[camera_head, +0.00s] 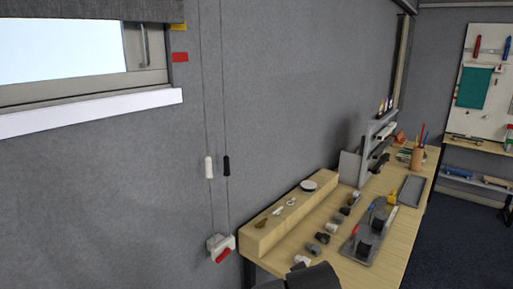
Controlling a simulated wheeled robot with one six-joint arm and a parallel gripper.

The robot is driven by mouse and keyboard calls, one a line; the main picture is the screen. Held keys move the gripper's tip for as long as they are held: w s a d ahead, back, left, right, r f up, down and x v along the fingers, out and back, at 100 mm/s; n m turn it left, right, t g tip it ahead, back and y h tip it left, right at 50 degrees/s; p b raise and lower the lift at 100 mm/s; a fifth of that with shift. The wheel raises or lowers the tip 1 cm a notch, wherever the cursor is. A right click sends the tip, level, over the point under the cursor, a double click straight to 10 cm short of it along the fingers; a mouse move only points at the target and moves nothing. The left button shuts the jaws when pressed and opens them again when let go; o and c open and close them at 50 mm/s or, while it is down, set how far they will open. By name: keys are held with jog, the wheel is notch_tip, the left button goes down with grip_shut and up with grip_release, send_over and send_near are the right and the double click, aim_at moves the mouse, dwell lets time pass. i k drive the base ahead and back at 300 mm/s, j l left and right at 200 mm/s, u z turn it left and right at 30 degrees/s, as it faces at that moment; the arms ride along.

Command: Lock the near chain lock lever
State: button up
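A small white chain lock (214,242) is fixed low on the grey wall, left of the wooden table. Its red lever (223,256) sits at its lower front, slanted. It is too small to tell whether the lever is locked. Two thin cords run down the wall to the lock. A white pull (208,167) hangs on the left cord and a black pull (226,166) on the right one. A dark rounded shape at the bottom edge looks like part of my arm; my gripper's fingers do not show.
The wooden table (395,245) stands to the right along the wall. A pale wooden block (262,238) lies along its wall side, close right of the lock. Several small fittings and a grey tray (388,245) lie on the table. A window (70,45) is at upper left.

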aim_at(227, 251)
jog(key=u, duration=4)
jog(key=z, duration=3.45)
jog(key=i+l+z, duration=0.2)
jog(key=l, duration=0.2)
jog(key=i+l+z, duration=0.2)
jog(key=l, duration=0.2)
